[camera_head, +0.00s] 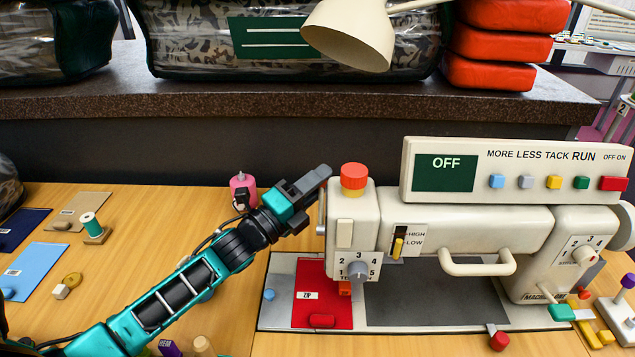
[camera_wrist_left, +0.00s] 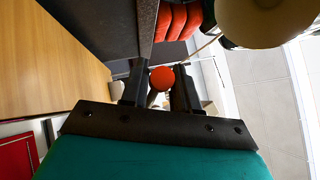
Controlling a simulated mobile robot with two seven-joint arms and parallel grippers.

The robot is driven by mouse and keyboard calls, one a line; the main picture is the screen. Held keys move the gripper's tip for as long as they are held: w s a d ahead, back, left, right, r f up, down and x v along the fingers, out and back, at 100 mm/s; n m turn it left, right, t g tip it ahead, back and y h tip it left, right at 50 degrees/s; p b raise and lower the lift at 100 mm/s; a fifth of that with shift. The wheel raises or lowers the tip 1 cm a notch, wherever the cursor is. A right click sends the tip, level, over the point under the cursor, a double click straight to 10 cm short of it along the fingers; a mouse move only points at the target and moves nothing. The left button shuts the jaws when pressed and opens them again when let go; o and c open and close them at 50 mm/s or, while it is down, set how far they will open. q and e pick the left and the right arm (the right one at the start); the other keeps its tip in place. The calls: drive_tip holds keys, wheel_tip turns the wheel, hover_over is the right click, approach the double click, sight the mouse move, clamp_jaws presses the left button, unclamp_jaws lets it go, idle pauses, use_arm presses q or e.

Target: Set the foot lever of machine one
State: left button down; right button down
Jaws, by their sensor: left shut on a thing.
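A cream sewing machine (camera_head: 480,222) stands on the table, with "MACHINE" partly readable at its lower right. My left gripper (camera_head: 322,174) reaches to the left side of its head, just left of the orange-red top knob (camera_head: 353,178). In the left wrist view a red ball tip (camera_wrist_left: 162,78) on a short stem sits between the fingers of my left gripper (camera_wrist_left: 160,88), which is shut on it; it looks like the foot lever. In the head view that lever is hidden at the gripper. My right gripper is in neither view.
A panel (camera_head: 516,170) on top reads OFF. The head bears a HIGH/LOW slider (camera_head: 398,248) and a dial (camera_head: 357,270). Red cloth (camera_head: 312,270) lies under the head. A lamp (camera_head: 350,35) hangs above the dark shelf (camera_head: 250,98). A pink spool (camera_head: 242,187) stands behind my arm.

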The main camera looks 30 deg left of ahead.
use_arm(q)
drive_tip(key=c, duration=0.9)
unclamp_jaws()
drive_tip(key=shift+c, duration=0.2)
drive_tip(key=b+v, duration=0.1)
drive_tip(key=v, duration=1.2)
drive_tip(key=shift+d+r, duration=0.1)
